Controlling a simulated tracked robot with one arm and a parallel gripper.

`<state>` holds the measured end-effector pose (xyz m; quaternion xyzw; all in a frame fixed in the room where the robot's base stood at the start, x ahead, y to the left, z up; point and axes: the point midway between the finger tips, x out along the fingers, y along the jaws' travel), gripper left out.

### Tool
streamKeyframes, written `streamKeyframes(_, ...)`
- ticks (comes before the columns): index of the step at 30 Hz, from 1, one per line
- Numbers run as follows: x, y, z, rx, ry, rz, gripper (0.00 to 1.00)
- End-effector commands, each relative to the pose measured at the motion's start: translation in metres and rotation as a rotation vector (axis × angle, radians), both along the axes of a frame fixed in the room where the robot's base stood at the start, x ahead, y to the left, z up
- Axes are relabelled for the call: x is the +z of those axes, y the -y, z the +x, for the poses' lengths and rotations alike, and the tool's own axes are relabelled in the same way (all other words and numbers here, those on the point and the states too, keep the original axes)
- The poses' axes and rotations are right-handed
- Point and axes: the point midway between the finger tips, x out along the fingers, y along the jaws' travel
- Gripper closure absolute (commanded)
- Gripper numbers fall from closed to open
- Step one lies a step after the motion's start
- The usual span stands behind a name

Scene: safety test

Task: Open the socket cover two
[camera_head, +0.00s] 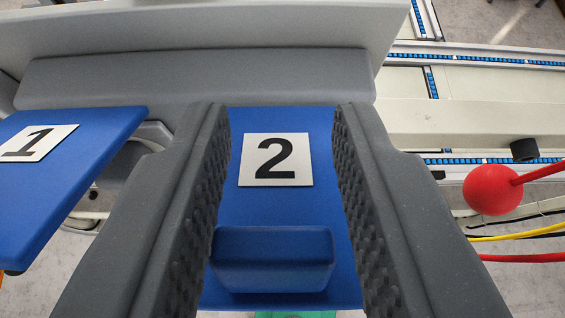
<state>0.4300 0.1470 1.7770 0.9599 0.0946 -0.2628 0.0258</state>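The socket cover two (320,200) is a blue flap with a white label reading 2 (276,160). It lies flat between my fingers in the picture and looks closed. A blue raised handle block (272,260) stands on its near part. My gripper (281,120) is open, with one dark ribbed finger on each side of the cover. The handle lies between the fingers in the picture, with a gap on its right side; its left end is close to the left finger. I cannot tell the height of the fingers over it.
A second blue cover with label 1 (38,142) is at the left, tilted and raised. A grey housing (200,77) is behind the covers. At the right are a red ball (492,189), a yellow cable (520,233), a red cable (525,257) and white rails (470,100).

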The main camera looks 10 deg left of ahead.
Motion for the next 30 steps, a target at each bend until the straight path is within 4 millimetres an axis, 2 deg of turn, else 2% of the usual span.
streamKeyframes(1, 0.001, -0.001, -0.002, 0.003, 0.003, 0.000, 0.56)
streamKeyframes(2, 0.001, -0.001, -0.002, 0.004, 0.003, 0.000, 0.49)
streamKeyframes(14, 0.003, -0.001, -0.005, 0.007, 0.004, 0.001, 0.49)
streamKeyframes(30, 0.029, 0.008, -0.050, 0.007, 0.001, 0.001, 0.49)
